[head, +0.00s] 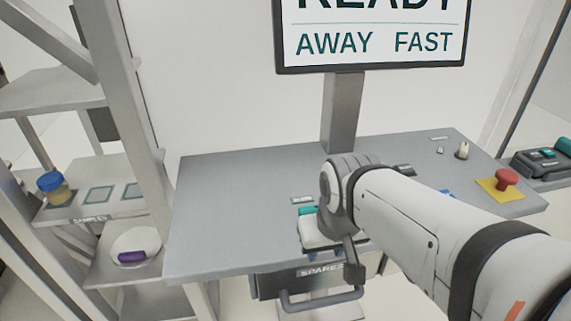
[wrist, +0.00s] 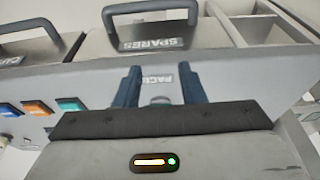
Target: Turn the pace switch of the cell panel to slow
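The cell panel (head: 235,190) is a grey sloped top below a screen (head: 372,42) that reads "READY", "AWAY" and "FAST". In the wrist view, the pace label (wrist: 158,79) shows between the two dark blue fingers of my gripper (wrist: 159,86). A small grey round part, seemingly the pace switch (wrist: 160,100), lies just below the label. My gripper's dark body hides its lower portion. The fingers are apart, one on each side of it, with a gap visible and no contact that I can make out. In the head view my arm covers this area.
Blue (wrist: 9,109), orange (wrist: 38,107) and teal (wrist: 70,104) buttons lie left of my fingers. A spares drawer (wrist: 152,44) with a handle is at the panel's front. A red stop button (head: 507,178) stands at the right. A samples shelf (head: 92,220) is at the left.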

